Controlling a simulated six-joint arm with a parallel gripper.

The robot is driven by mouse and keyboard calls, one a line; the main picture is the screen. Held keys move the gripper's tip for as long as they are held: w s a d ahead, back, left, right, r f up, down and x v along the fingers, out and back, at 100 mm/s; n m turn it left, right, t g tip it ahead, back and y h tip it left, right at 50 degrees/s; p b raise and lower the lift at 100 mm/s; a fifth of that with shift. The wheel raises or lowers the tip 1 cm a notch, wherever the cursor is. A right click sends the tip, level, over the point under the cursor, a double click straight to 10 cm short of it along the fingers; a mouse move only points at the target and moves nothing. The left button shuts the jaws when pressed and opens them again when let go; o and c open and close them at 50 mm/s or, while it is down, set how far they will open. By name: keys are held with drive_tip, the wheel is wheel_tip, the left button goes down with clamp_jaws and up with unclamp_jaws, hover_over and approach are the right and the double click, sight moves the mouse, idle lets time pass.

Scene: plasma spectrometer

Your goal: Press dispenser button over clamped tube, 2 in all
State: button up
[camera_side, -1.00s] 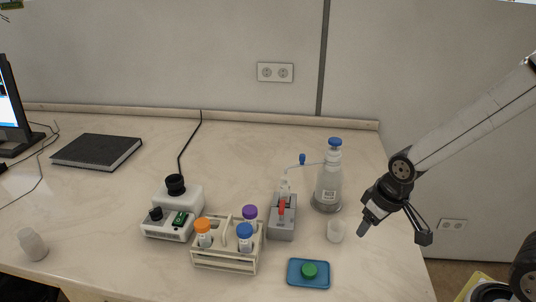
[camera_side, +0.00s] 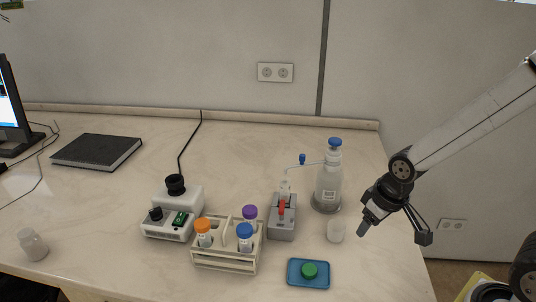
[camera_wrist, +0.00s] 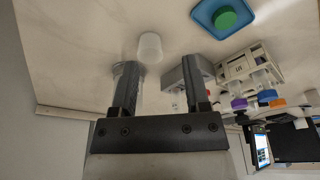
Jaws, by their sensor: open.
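My gripper (camera_side: 395,233) hangs at the right edge of the table in the side view, open and empty. It is right of the small white cup (camera_side: 336,231) and apart from everything. The dispenser bottle (camera_side: 328,185) has a blue top and a thin spout reaching left to a blue tip. Under the spout, a clear tube (camera_side: 285,187) stands in the grey clamp (camera_side: 281,226) with a red lever. A green button (camera_side: 309,270) sits on a blue base (camera_side: 294,280) at the front. The button also shows at the top of the wrist view (camera_wrist: 226,18).
A tube rack (camera_side: 225,264) with orange-, purple- and blue-capped tubes stands left of the clamp. Further left are a white mixer device (camera_side: 168,235), a black notebook (camera_side: 97,150) and a white container (camera_side: 33,244).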

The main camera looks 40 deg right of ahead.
idle(0.4)
clamp_jaws()
idle(1.6)
